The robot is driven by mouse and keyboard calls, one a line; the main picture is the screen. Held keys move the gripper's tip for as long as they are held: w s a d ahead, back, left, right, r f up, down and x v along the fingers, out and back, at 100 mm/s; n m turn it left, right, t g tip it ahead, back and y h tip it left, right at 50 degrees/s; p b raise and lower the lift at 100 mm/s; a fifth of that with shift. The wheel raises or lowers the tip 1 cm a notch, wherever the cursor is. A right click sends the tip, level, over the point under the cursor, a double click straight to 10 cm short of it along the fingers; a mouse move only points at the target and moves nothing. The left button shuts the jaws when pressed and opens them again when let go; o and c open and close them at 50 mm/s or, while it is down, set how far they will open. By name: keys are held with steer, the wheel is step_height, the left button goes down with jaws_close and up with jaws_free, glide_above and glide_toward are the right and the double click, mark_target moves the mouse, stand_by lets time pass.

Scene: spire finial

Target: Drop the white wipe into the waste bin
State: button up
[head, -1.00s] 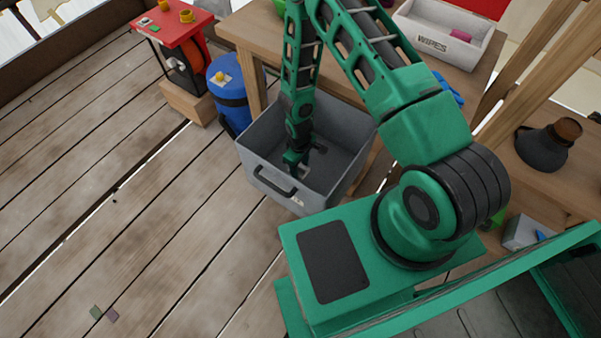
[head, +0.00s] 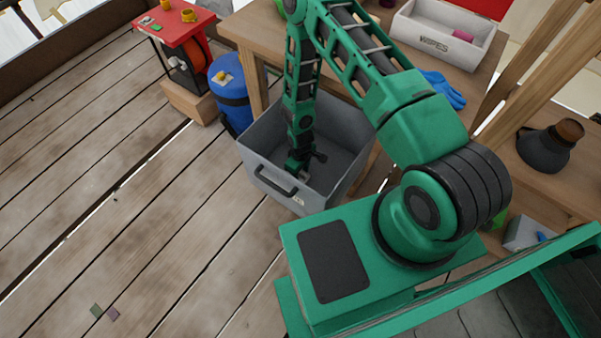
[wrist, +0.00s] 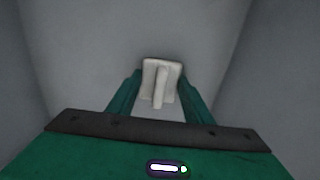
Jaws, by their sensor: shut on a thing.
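The white wipe (wrist: 161,80) is between the fingertips of my gripper (wrist: 160,92) in the wrist view, folded and pinched. In the head view my gripper (head: 299,174) points down inside the grey waste bin (head: 262,140), below its rim and near the front wall with the black handle. The wipe can hardly be made out there. The bin's grey walls (wrist: 65,45) surround the gripper in the wrist view. Whether the wipe touches the bin floor cannot be told.
A wooden bench (head: 247,30) stands behind the bin, with a grey box labelled WIPES (head: 440,42) and a blue glove (head: 443,90) on it. A blue barrel (head: 229,88) stands left of the bin. The plank floor at left is mostly clear.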

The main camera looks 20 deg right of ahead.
mark_target(301, 172)
steer(key=shift+f, duration=0.3)
steer(key=o, duration=1.2)
steer(key=shift+r, duration=0.1)
step_height(301, 172, up, 13)
